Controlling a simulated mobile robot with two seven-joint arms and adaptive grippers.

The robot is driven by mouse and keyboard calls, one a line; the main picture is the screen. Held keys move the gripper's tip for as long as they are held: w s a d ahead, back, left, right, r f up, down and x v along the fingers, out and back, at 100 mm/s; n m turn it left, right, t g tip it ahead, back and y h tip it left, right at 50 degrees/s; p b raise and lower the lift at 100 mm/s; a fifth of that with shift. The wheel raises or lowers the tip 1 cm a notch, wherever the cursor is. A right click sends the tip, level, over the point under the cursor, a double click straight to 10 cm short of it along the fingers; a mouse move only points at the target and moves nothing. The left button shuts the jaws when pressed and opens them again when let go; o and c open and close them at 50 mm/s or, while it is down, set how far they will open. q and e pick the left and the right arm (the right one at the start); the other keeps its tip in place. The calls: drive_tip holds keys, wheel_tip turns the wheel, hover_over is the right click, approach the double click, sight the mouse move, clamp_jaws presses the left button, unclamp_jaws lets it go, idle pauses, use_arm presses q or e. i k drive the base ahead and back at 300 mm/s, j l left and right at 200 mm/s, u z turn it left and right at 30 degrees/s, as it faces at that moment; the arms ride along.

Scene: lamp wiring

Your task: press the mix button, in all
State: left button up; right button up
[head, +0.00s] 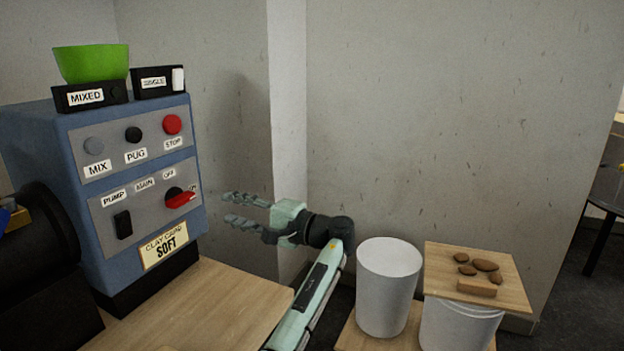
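The mix button (94,145) is a grey round button above a "MIX" label, at the upper left of the grey panel on the blue machine (75,240). Nothing covers it. My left gripper (232,209) is to the right of the machine, with its fingers pointing left toward it. The fingers are apart with nothing between them. It is clear of the button by a wide gap. My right gripper is out of view.
Beside the mix button are a black pug button (133,134) and a red stop button (172,124). Below is a red rotary switch (181,199) and a black pump switch (123,224). A green bowl (91,63) sits on top. White buckets (387,290) stand at the right.

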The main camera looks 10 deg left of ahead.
sight(92, 146)
drive_tip(key=k+l, duration=0.1)
drive_tip(key=l, duration=0.35)
drive_tip(key=k+l, duration=0.1)
drive_tip(key=l, duration=0.4)
drive_tip(key=k+l, duration=0.1)
drive_tip(key=l, duration=0.35)
